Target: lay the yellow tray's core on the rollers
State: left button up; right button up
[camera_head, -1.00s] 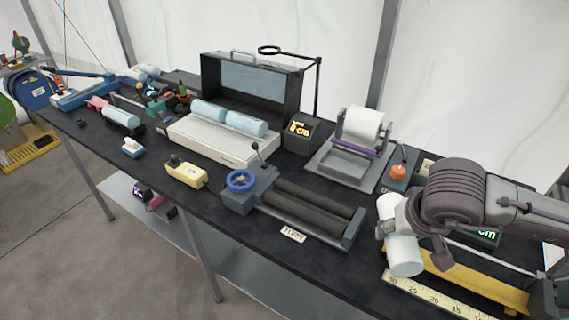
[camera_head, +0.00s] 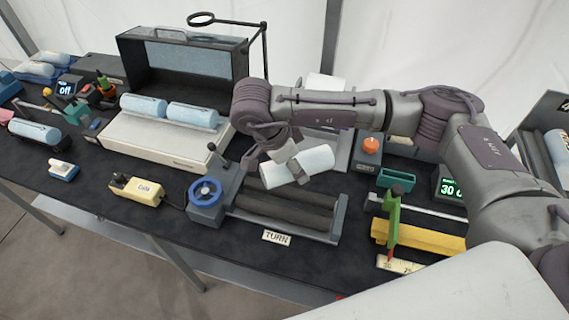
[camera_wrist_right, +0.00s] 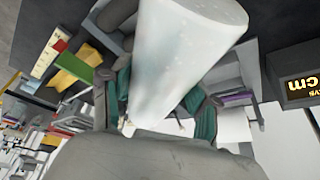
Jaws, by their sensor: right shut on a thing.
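My right gripper (camera_head: 290,160) is shut on a pale white-blue core (camera_head: 308,164) and holds it above the far side of the dark rollers (camera_head: 290,208). In the right wrist view the core (camera_wrist_right: 183,60) lies between the gripper's fingers. The rollers sit in a grey frame with a blue handwheel (camera_head: 205,191) at the left end and a "TURN" label in front. The yellow tray (camera_head: 430,236) is at the right, partly hidden behind a green upright piece, and no core shows on its visible part. My left gripper is not in view.
Two blue cores (camera_head: 168,110) lie on a white device (camera_head: 150,142) before an open black case (camera_head: 190,70). A cream box (camera_head: 138,188) stands left of the handwheel. An orange knob (camera_head: 371,146) and a green tray (camera_head: 397,179) are at the right.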

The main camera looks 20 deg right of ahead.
aim_at(284, 192)
jog(key=m, duration=0.1)
jog(key=a+m+g, duration=0.1)
jog(key=m, duration=0.1)
jog(key=m+g+p, duration=0.1)
jog(key=shift+w+a+f+m, duration=0.2)
jog(key=shift+a+m, duration=0.2)
jog(key=shift+s+a+m+g+y, duration=0.15)
jog(key=shift+m+g, duration=0.05)
jog(key=shift+m, duration=0.4)
jog(key=shift+s+a+m+g+y, duration=0.1)
jog(key=shift+a+m+g+y, duration=0.1)
jog(key=shift+m, duration=0.4)
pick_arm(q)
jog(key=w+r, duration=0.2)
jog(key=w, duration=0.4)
pick_arm(e)
jog(key=shift+s, duration=0.15)
jog(key=shift+s+m, duration=0.1)
jog(key=shift+m, duration=0.2)
jog(key=shift+a, duration=0.1)
jog(key=shift+f+b, duration=0.35)
jog(key=shift+f, duration=0.1)
jog(key=shift+f+b, duration=0.6)
pick_arm(q)
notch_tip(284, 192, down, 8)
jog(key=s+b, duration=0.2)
jog(key=b, duration=0.3)
jog(key=shift+b, duration=0.35)
pick_arm(e)
jog(key=shift+f, duration=3.2)
